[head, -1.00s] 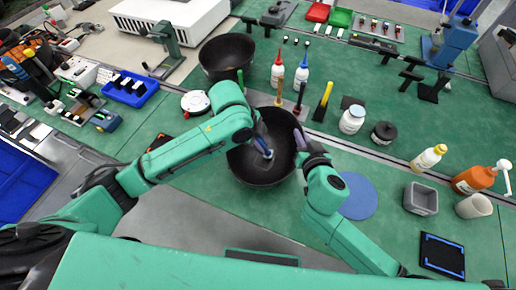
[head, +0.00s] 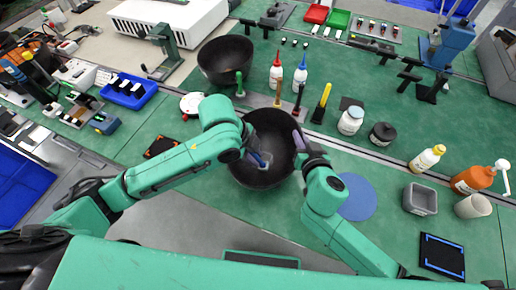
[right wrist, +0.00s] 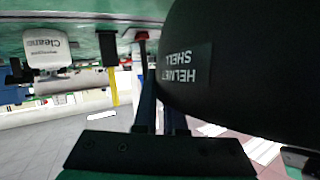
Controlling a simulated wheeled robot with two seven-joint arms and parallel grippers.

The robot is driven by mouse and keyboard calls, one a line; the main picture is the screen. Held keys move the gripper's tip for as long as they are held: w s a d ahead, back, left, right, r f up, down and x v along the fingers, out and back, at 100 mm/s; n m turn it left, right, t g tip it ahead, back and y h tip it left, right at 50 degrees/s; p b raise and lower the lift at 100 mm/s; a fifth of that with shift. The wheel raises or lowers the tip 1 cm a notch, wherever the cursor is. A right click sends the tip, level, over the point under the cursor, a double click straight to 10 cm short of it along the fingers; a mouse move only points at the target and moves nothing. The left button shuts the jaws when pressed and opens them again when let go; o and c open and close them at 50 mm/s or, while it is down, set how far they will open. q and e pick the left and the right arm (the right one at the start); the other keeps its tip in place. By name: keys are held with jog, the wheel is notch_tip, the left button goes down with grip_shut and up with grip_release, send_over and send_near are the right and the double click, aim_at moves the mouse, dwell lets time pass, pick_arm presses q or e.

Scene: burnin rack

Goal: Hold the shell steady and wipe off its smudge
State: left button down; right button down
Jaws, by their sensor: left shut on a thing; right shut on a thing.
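The helmet shell (head: 246,176) is a black bowl, open side up, near the middle of the bench in the head view. Its outer wall (right wrist: 245,95) fills the upper right of the right wrist view, with a "HELMET SHELL" label. My right gripper (head: 299,140) is shut on the shell's right rim; its fingers (right wrist: 160,108) show beside the wall. My left gripper (head: 257,157) reaches inside the shell, shut on a small pale bluish thing (head: 264,165) at the inner surface. I cannot tell what that thing is, and no smudge can be told apart around it.
A second black bowl (head: 226,62) stands behind the shell. A blue round mat (head: 357,198) lies to the right. A white jar (head: 351,121) and a dark jar (head: 382,134) stand further right.

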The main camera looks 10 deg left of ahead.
pick_arm(q)
jog(key=shift+r, duration=3.9)
pick_arm(e)
jog(key=c, duration=0.9)
grip_release()
jog(key=v, duration=1.2)
pick_arm(q)
jog(key=shift+w, duration=0.1)
